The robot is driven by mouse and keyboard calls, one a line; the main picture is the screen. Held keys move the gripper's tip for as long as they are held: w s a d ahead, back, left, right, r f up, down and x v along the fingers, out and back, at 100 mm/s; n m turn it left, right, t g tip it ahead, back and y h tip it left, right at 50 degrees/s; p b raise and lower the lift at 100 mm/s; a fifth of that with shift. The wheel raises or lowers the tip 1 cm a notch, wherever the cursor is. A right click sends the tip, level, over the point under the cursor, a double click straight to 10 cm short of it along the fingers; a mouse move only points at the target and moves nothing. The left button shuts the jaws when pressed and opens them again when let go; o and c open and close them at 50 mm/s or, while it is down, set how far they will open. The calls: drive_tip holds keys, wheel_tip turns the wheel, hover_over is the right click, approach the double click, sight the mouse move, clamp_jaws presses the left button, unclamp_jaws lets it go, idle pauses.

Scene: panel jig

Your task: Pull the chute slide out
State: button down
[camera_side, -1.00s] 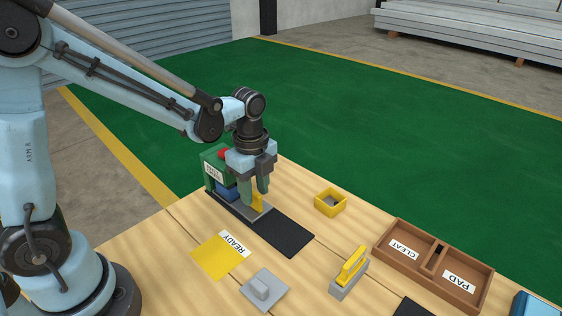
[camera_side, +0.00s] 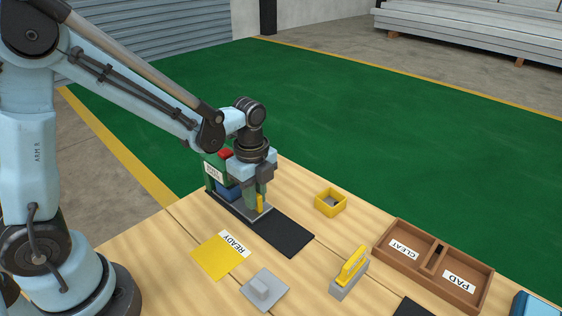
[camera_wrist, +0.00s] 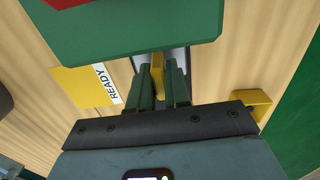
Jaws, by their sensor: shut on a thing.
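The green chute (camera_side: 210,171) stands on the bench with a white label and a red part on top. A blue block (camera_side: 228,191) shows under it. The grey chute slide (camera_side: 266,210) sits low on a dark track, mostly under the chute, with an upright yellow handle (camera_side: 260,203). My gripper (camera_side: 256,204) points down and is shut on this handle. In the wrist view the handle (camera_wrist: 158,65) stands between my two green fingers (camera_wrist: 160,80), and the chute's green top (camera_wrist: 140,30) fills the upper part. Part of the slide is hidden.
The black track (camera_side: 287,236) in front of the slide is clear. A yellow READY pad (camera_side: 215,258), a grey plate with a knob (camera_side: 264,290), a yellow-handled grey block (camera_side: 348,275), a small yellow box (camera_side: 331,202) and a brown two-part tray (camera_side: 434,262) lie around it.

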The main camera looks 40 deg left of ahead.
drive_tip(key=d, duration=1.1)
drive_tip(key=shift+d, duration=0.35)
drive_tip(key=c, duration=1.2)
unclamp_jaws()
drive_tip(key=shift+a, duration=0.1)
drive_tip(key=shift+o, duration=0.2)
drive_tip(key=shift+r, duration=0.15)
wheel_tip(320, 180, up, 12)
